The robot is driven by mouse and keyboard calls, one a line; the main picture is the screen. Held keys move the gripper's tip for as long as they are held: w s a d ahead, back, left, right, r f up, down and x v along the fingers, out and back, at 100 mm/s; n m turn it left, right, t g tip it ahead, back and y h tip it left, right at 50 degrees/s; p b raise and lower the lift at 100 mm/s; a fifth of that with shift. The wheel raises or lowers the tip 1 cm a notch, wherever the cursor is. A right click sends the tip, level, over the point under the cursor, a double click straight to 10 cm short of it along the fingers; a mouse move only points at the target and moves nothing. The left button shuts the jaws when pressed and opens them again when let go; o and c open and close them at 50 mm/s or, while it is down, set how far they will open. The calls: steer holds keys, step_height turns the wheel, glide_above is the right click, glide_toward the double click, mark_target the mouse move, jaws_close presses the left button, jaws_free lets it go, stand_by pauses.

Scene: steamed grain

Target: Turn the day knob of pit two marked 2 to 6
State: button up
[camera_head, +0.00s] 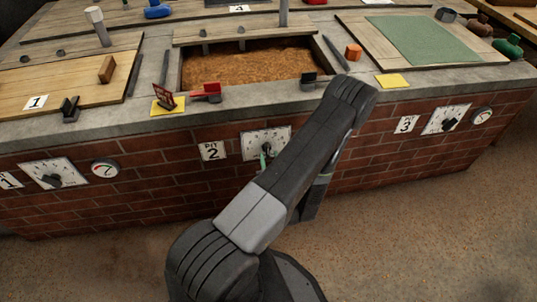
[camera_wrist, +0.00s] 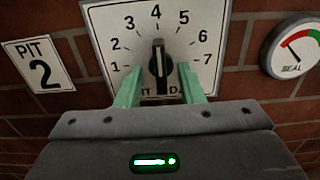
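The day knob of pit two (camera_wrist: 158,62) is a black pointer knob at the centre of a white dial plate (camera_wrist: 105,20) numbered 1 to 7. Its white mark points up, at 4. The "PIT 2" sign (camera_wrist: 38,65) is left of the plate. My gripper (camera_wrist: 160,70) is open, with one green finger on each side of the knob and gaps visible between fingers and knob. The dial's lower part is partly hidden by my gripper. In the head view, the same dial (camera_head: 278,136) is on the brick front, with my gripper (camera_head: 266,157) at it and my arm covering its right side.
A round seal gauge (camera_wrist: 296,50) is on the wall right of the dial. Above the dial, the open pit of grain (camera_head: 245,65) has a stone rim with a red clip (camera_head: 207,91) and a yellow card (camera_head: 168,105). The pit three dial (camera_head: 446,120) is farther right.

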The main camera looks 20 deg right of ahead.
steer(key=shift+x, duration=1.25)
steer(key=shift+c, duration=0.4)
jaws_close()
steer(key=shift+m, duration=0.3)
steer(key=m, duration=0.3)
steer(key=m+b, duration=0.1)
steer(key=m, duration=0.3)
steer(key=d+m+b, duration=0.1)
steer(key=m, duration=0.3)
steer(key=shift+s+f, duration=0.15)
steer(key=shift+f, duration=0.2)
